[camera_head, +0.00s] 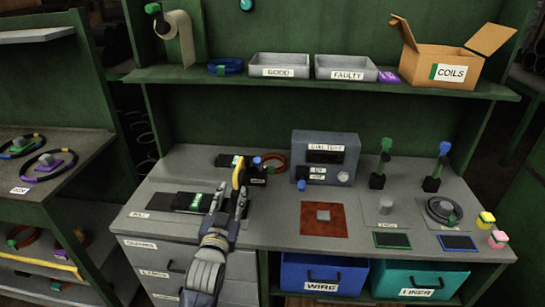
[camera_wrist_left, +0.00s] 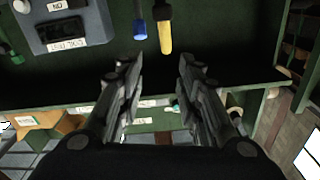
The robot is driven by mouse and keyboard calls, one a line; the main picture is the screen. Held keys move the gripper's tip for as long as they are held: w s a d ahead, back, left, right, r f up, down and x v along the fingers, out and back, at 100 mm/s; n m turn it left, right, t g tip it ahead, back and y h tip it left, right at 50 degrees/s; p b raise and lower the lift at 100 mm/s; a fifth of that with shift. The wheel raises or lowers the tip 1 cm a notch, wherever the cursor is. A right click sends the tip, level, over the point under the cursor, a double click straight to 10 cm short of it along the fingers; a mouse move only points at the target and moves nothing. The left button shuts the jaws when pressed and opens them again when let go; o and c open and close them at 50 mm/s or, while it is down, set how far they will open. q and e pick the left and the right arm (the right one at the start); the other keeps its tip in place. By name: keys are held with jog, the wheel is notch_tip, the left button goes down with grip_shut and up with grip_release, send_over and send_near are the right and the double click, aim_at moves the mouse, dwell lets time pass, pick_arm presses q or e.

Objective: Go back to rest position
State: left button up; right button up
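My left gripper (camera_head: 229,200) is over the left part of the workbench (camera_head: 270,225), its fingers pointing away toward the back. In the left wrist view the two fingers (camera_wrist_left: 158,75) stand apart with nothing between them. A yellow-handled thing (camera_head: 238,172) stands just beyond the fingertips; it also shows in the left wrist view (camera_wrist_left: 165,30), beside a blue-ended thing (camera_wrist_left: 139,28). I cannot tell whether the fingers touch anything on the bench. My right gripper is in neither view.
The grey coil tester (camera_head: 325,155) stands mid-bench, behind a brown-red mat (camera_head: 323,222). Black and green posts (camera_head: 381,165) stand to the right. Above, a green shelf (camera_head: 300,80) holds the "good" tray (camera_head: 279,66), the "faulty" tray (camera_head: 345,67) and an open cardboard box (camera_head: 424,63).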

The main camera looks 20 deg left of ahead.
pick_arm(q)
jog(key=s+d+f+m+g+h, duration=0.1)
jog(key=s+d+f+g+h, duration=0.35)
jog(key=s+f, duration=0.8)
jog(key=s+d+f+g, duration=0.1)
jog(key=s+d+g, duration=0.15)
jog(key=s, duration=0.35)
jog(key=s+d+f+m+g, duration=0.1)
jog(key=s+f+g, duration=0.1)
jog(key=s+g, duration=0.3)
jog(key=s+d+f+g, duration=0.1)
jog(key=s+d+g, duration=0.1)
jog(key=s, duration=0.6)
notch_tip(320, 180, down, 27)
jog(key=s+g, duration=0.1)
jog(key=s, duration=0.1)
jog(key=s+a+f+g, duration=0.1)
jog(key=s+a+f, duration=0.1)
jog(key=s+f, duration=1.3)
jog(key=shift+s+a+f+m+g, duration=0.3)
jog(key=shift+s+f+m, duration=0.1)
jog(key=shift+s, duration=0.4)
